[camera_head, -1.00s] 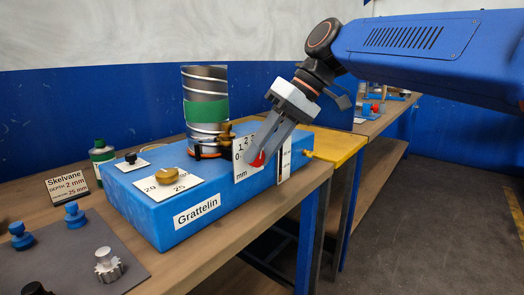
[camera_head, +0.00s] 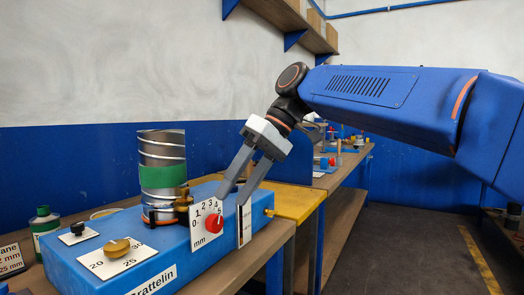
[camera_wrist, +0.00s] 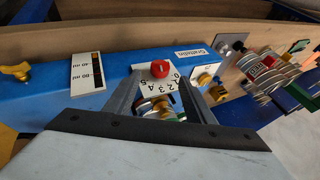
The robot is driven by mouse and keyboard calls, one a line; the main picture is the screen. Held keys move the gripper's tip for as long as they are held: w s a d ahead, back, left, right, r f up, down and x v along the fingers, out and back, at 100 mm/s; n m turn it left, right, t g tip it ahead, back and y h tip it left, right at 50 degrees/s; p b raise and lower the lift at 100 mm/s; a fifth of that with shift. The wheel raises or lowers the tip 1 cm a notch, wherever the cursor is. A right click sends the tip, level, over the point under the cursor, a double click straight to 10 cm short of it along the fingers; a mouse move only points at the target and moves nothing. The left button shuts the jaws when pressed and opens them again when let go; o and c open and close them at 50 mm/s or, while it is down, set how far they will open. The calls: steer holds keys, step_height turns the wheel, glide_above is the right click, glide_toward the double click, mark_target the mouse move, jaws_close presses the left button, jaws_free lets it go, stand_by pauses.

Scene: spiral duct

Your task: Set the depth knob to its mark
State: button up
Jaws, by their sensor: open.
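The red depth knob (camera_head: 214,222) sits on a white dial plate (camera_head: 199,236) marked 0 to 5 and mm, on the front of the blue machine (camera_head: 178,262). A small pale mark shows on the knob near the high numbers; its exact setting is too small to read. My gripper (camera_head: 232,198) is open and empty, with its fingers just above and beside the knob. In the wrist view the red knob (camera_wrist: 160,68) lies between the spread fingers of my gripper (camera_wrist: 162,82), apart from both. A sign (camera_head: 10,258) at the left edge is cut off but shows 2 mm and 25 mm.
A brass knob (camera_head: 117,246) with a 20–30 scale and a black knob (camera_head: 77,228) are on the machine's top. A metal spiral duct with a green band (camera_head: 163,176) stands behind the dial. A striped gauge plate (camera_head: 244,222) is close right of the knob.

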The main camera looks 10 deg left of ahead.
steer(key=v, duration=1)
steer(key=shift+d+r, duration=0.2)
steer(key=shift+r, duration=0.05)
steer(key=shift+w, duration=0.1)
steer(key=s+d+f+m+t+h, duration=0.1)
steer(key=s+d+f+m+t, duration=0.25)
steer(key=d+f, duration=0.7)
steer(key=s+d+f+m+t+h, duration=0.2)
steer(key=d+f+m, duration=0.3)
steer(key=d+f, duration=0.55)
steer(key=s+d+f+m+h, duration=0.1)
steer(key=s+d+f, duration=0.3)
steer(key=f, duration=0.3)
steer(key=s+d+f+m+t+h, duration=0.1)
steer(key=s+d+f, duration=0.3)
steer(key=d+f, duration=0.2)
steer(key=s+d+f+m+t+h, duration=0.1)
steer(key=s+d+f, duration=0.3)
steer(key=f, duration=0.4)
steer(key=shift+s+d+m, duration=0.25)
steer(key=shift+d+m, duration=0.2)
steer(key=shift+d, duration=0.3)
